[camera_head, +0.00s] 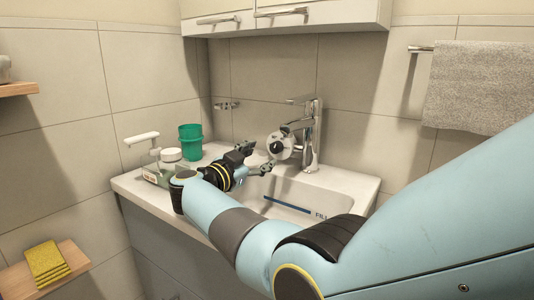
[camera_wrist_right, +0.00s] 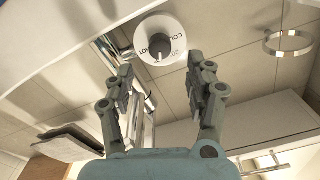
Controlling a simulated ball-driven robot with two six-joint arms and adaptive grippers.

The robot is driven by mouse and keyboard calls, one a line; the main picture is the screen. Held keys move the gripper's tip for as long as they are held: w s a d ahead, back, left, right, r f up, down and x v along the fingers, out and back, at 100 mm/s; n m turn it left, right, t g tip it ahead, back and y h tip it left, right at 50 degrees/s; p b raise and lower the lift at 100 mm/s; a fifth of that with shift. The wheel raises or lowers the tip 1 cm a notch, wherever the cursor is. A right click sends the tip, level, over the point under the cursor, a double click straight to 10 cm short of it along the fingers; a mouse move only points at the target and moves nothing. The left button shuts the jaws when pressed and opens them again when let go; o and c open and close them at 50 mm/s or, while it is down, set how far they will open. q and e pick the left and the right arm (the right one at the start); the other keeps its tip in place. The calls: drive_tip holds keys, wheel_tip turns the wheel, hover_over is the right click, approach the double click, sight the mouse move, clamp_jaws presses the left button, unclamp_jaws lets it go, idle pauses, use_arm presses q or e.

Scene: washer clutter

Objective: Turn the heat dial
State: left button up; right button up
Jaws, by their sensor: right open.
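My right gripper (camera_head: 259,157) is open and empty, just left of and a little below the dial in the head view. In the right wrist view, its two fingers (camera_wrist_right: 159,70) are spread, with the dial beyond them and no contact visible. My left gripper is out of view.
My right arm crosses over the counter and sink basin (camera_head: 330,198). A metal ring (camera_head: 228,105) is on the wall. White cabinets (camera_head: 320,18) hang above.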

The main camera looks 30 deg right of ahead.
sight(274, 149)
drive_tip(key=shift+s+a, duration=0.25)
drive_tip(key=shift+a, duration=0.3)
drive_tip(key=w+d+n, duration=0.1)
drive_tip(key=d+n, duration=0.1)
drive_tip(key=n, duration=0.1)
drive_tip(key=w+d+n, duration=0.1)
drive_tip(key=d+n, duration=0.2)
drive_tip(key=n, duration=0.1)
drive_tip(key=w+d+n, duration=0.1)
drive_tip(key=d+n, duration=0.1)
drive_tip(key=n, duration=0.1)
drive_tip(key=shift+d+b, duration=0.15)
drive_tip(key=shift+b, duration=0.15)
